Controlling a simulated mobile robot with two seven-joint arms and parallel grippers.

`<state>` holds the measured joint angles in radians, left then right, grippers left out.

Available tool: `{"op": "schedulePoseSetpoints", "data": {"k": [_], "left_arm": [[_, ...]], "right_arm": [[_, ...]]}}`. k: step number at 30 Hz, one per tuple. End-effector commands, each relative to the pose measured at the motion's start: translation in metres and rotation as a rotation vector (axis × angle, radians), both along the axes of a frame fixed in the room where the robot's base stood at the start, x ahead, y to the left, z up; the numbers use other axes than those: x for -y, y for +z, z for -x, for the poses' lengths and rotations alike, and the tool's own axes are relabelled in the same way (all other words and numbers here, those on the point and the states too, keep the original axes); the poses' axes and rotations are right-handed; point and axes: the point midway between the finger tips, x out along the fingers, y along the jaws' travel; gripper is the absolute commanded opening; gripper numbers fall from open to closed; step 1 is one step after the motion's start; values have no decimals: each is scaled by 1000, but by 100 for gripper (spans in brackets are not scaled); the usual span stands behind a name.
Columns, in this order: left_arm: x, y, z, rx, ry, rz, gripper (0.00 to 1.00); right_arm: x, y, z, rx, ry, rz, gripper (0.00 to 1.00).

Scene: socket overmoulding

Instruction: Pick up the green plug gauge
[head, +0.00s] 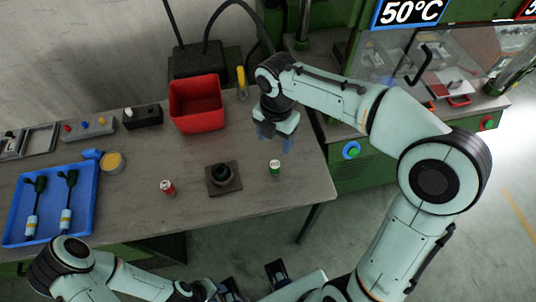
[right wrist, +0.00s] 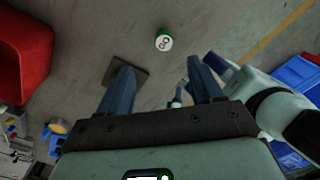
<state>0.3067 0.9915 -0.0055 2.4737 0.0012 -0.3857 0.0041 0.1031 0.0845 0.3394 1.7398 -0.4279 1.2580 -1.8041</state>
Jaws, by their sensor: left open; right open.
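The green plug gauge (head: 275,167) stands upright on the grey table near its right end, with a white top marked GO and a green side. It also shows in the right wrist view (right wrist: 163,41), just beyond the fingertips. My right gripper (head: 275,142) is open and empty, with blue fingers pointing down. It is above and slightly behind the gauge, apart from it. In the right wrist view the gripper's fingers (right wrist: 160,66) are spread with nothing between them. My left gripper (head: 212,290) is open at the bottom edge, in front of the table and only partly visible.
A dark square plate with a black round socket (head: 222,176) lies left of the gauge. A red-and-white gauge (head: 167,187) stands further left. A red bin (head: 196,103) sits at the back. A blue tray (head: 88,215) with two plugs is at the left.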

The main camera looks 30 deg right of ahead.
Motion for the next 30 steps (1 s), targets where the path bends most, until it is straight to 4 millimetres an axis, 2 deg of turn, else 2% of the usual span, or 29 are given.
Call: {"op": "schedulePoseSetpoints", "data": {"k": [3,9,17,25,30], "left_arm": [[0,-6,3,-4,1,0,43],[0,-12,5,-6,1,0,43],[0,-14,5,-6,1,0,43],[0,-21,7,-8,0,-1,43],[0,-21,7,-8,0,-1,43]], "right_arm": [[0,-25,2,-8,2,1,65],[0,-62,1,-6,-1,0,65],[0,-82,2,-5,-2,0,65],[-2,-121,6,-6,-2,-1,65],[-2,-128,6,-3,-2,-1,65]]}}
